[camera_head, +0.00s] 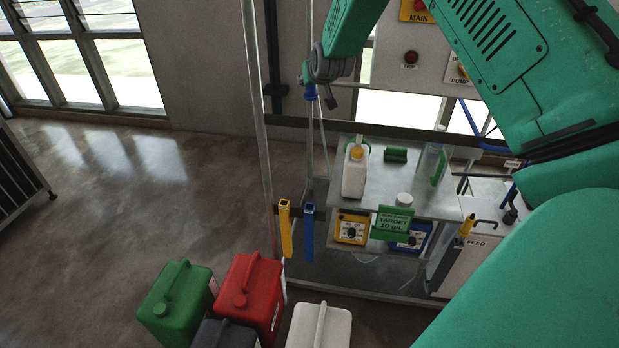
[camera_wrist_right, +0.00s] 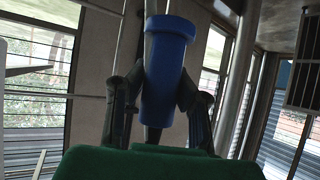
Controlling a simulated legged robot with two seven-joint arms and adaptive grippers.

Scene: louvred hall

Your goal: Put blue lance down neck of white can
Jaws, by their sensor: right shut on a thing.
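My right gripper (camera_head: 318,82) is shut on the blue grip of the blue lance (camera_head: 310,92), high in front of the wall. In the right wrist view the blue grip (camera_wrist_right: 168,80) stands between the dark fingers (camera_wrist_right: 160,108). The lance's thin grey tube hangs down towards the blue holder (camera_head: 307,232); I cannot tell whether its tip is inside or in front. The white can (camera_head: 334,325) stands at the bottom edge, below and slightly right of the lance; its lower part is cut off and its neck is not clear. My left gripper is not in view.
Green (camera_head: 176,300), red (camera_head: 246,296) and dark (camera_head: 225,335) cans stand left of the white can. A yellow holder (camera_head: 285,230) is beside the blue one. A metal bench (camera_head: 385,185) with a white bottle (camera_head: 355,172) stands right. The left floor is open.

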